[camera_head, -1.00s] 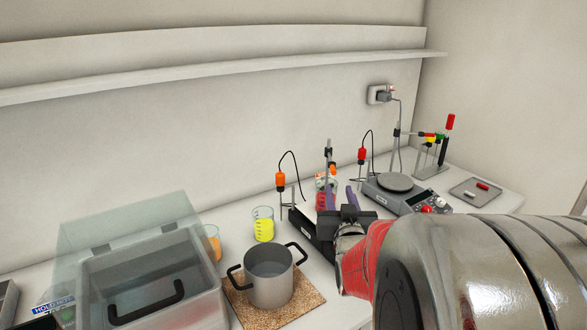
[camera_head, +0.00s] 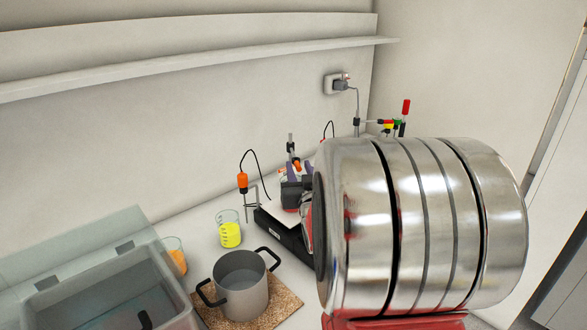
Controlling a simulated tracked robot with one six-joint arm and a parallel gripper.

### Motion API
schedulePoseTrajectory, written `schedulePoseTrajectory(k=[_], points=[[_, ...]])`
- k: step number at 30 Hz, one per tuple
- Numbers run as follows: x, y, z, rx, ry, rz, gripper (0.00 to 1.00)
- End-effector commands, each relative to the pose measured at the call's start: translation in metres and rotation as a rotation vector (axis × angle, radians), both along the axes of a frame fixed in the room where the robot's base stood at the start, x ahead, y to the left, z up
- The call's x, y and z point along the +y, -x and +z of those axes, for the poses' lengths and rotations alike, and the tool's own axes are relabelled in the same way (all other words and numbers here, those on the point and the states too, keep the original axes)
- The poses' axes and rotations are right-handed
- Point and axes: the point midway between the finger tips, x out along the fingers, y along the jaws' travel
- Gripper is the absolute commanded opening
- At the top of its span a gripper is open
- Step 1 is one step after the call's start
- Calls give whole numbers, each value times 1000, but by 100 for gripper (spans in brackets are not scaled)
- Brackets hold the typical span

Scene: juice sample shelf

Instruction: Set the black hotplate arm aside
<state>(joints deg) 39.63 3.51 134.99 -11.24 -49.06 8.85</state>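A reddish vessel on the hotplate is mostly hidden. An orange part shows around the fingers. I cannot tell whether the fingers are apart or closed on anything. My large metal arm link hides the right part of the bench.
An orange probe (camera_head: 243,182) on a thin stand is left of the hotplate. A shelf (camera_head: 200,68) runs above.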

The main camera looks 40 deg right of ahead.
Motion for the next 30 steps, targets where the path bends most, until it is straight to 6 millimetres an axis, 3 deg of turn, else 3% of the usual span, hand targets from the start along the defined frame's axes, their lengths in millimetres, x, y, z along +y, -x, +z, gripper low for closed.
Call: schedulePoseTrajectory(k=[7,20,30], points=[[2,-2,0,0,0,5,31],[3,-2,0,0,0,7,1],[3,-3,0,0,0,7,0]])
